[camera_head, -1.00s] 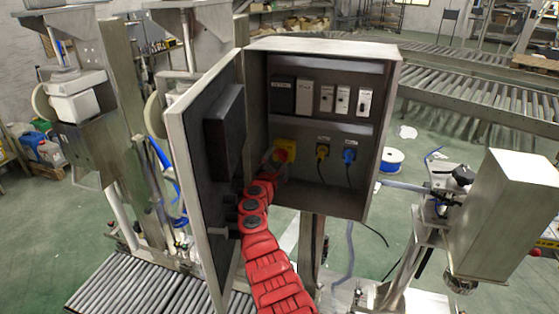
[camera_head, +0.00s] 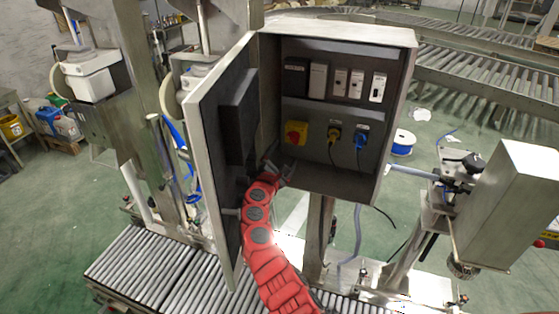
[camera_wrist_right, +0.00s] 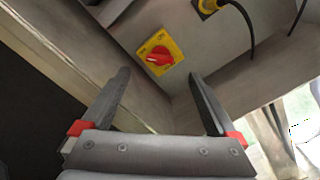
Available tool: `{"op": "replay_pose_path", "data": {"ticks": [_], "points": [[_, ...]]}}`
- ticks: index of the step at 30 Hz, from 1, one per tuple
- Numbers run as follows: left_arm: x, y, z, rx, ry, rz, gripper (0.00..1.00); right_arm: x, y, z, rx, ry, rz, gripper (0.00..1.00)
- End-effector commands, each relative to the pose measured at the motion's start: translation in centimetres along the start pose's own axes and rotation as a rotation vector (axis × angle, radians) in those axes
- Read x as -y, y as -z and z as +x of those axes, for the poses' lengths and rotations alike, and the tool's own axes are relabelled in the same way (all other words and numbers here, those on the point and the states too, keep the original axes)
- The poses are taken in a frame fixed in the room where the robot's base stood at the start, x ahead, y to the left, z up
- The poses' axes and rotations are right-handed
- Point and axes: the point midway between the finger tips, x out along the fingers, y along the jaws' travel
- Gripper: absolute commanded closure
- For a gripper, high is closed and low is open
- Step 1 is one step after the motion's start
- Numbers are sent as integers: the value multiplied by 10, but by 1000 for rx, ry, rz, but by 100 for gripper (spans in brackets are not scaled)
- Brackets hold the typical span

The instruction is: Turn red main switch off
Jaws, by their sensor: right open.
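The red main switch (camera_head: 295,133) is a red rotary knob on a yellow plate, low on the back wall inside the open electrical cabinet (camera_head: 345,37). In the right wrist view the red knob (camera_wrist_right: 160,57) shows clearly, lying at a slant on its yellow plate, ahead of the fingers and between them. My right gripper (camera_head: 280,170) is at the lower front of the cabinet, below the switch and apart from it. In the right wrist view the right gripper (camera_wrist_right: 158,88) is open and empty. My left gripper is not in view.
The cabinet door (camera_head: 215,135) stands open on the left, close to my right arm. Yellow (camera_head: 334,133) and blue (camera_head: 361,135) plugs with cables sit right of the switch. A row of breakers (camera_head: 340,80) is above. Roller conveyors (camera_head: 145,268) lie below.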

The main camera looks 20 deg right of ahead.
Motion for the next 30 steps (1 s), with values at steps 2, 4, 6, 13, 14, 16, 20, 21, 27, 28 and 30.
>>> {"op": "replay_pose_path", "data": {"ticks": [2, 4, 6, 13, 14, 16, 20, 21, 27, 28, 30], "points": [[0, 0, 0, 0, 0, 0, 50, 1, 3, -12, -5, -4, -4, 6], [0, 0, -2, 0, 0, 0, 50, 0, 2, -19, -2, -3, -1, 6], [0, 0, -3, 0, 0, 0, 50, 0, 2, -25, -1, -3, 0, 6], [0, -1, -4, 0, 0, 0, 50, 1, 2, -36, -3, 1, -2, 6], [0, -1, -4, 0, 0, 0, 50, 1, 2, -36, -3, 1, -3, 6], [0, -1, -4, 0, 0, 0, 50, 1, 1, -36, -4, 2, -2, 6], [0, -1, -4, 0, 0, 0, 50, 1, 1, -36, -3, 2, -2, 6], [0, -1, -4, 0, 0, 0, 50, 1, 1, -36, -3, 2, -2, 6], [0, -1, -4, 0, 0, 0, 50, 1, 1, -36, -3, 2, -2, 6], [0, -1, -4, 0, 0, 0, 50, 1, 1, -36, -3, 1, -2, 6], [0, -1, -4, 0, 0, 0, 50, 1, 1, -36, -3, 1, -2, 6]]}}
